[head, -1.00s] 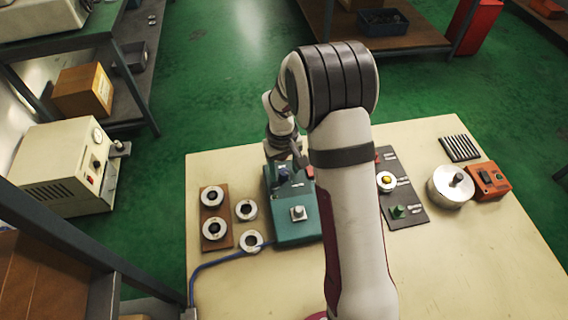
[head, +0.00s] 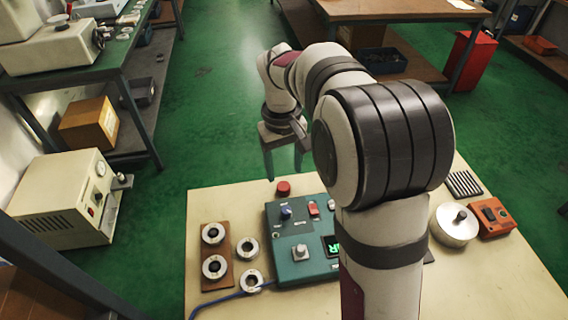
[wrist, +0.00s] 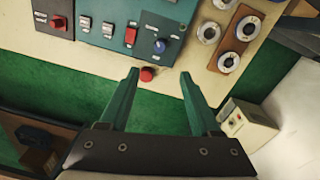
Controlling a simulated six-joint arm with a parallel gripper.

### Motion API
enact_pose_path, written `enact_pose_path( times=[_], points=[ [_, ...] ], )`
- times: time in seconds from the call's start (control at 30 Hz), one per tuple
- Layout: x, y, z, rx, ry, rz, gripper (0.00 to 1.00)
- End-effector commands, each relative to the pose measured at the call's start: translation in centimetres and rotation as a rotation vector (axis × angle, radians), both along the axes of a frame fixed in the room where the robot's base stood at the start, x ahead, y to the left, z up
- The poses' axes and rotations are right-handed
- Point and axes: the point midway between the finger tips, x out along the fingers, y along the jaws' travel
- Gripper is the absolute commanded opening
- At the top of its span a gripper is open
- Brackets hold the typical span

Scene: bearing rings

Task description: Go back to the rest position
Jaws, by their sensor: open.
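My gripper (head: 284,160) is open and empty. In the head view it hangs above the far edge of the table, beyond the teal control box (head: 290,262). My arm is raised and hides part of the table's right side. In the wrist view the fingers (wrist: 160,100) are spread, with green floor and the table edge below them. The box carries a blue knob (head: 286,212), a red rocker switch (head: 314,208), a pale square knob (head: 299,251) and a lit green display (head: 332,246). A red button (head: 284,187) sits just behind the box.
Bearing rings stand left of the box, two on a brown board (head: 217,283) and two on the table (head: 247,248). A silver round lidded pot (head: 454,226) and an orange box (head: 491,218) stand at the right. The space around my gripper is clear.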

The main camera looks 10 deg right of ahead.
Motion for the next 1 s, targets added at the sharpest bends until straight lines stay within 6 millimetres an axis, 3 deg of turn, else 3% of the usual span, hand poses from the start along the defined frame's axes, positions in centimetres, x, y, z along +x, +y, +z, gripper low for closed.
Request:
enact_pose_path(
  times=[0.17, 0.27, 0.37, 0.4, 0.5, 0.63, 0.73, 1.0],
  points=[
    [-0.1, 0.0, 0.0, 0.001, 0.0, -0.002, 0.64],
    [-2.8, 0.1, 1.5, 0.02, -0.001, -0.068, 0.64],
    [-10.0, 0.3, 3.8, 0.065, 0.007, -0.24, 0.64],
    [-13.4, 0.5, 4.2, 0.087, 0.013, -0.32, 0.64],
    [-20.8, 1.2, 3.8, 0.133, 0.035, -0.498, 0.64],
    [-26.8, 1.9, 2.1, 0.17, 0.06, -0.651, 0.64],
    [-28.4, 2.1, 1.4, 0.18, 0.069, -0.695, 0.64],
    [-28.4, 2.1, 1.4, 0.179, 0.07, -0.696, 0.64]
  ],
)
